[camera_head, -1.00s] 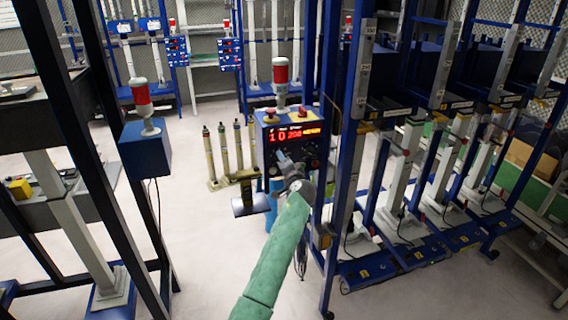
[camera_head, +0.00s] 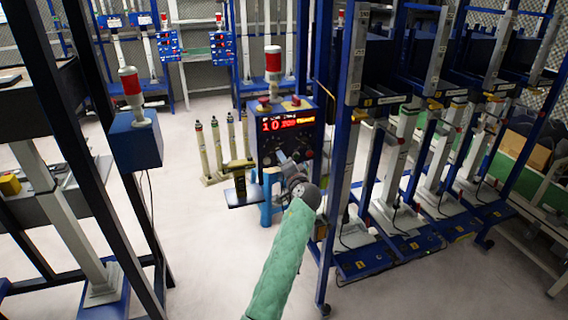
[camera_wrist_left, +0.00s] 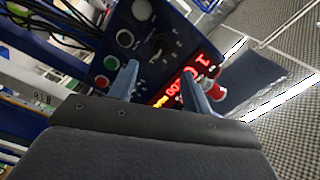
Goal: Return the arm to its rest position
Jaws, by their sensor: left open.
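My left arm, in a green sleeve, reaches up from the bottom middle of the head view. My left gripper (camera_head: 282,158) is in front of the blue control box (camera_head: 300,108), which has red lit digits and a red-and-white lamp on top. In the left wrist view the two fingers of the left gripper (camera_wrist_left: 160,75) are apart with nothing held between them. The control box (camera_wrist_left: 145,40) with its buttons and knob lies beyond the fingertips. I cannot tell whether a finger touches it. My right gripper is not in view.
A blue rack (camera_head: 345,130) with several posts stands close at the right. A dark-framed bench (camera_head: 98,130) and a blue lamp box (camera_head: 137,142) stand at the left. A small ledge (camera_head: 243,199) juts out left of the control box. The pale floor (camera_head: 205,240) at left centre is clear.

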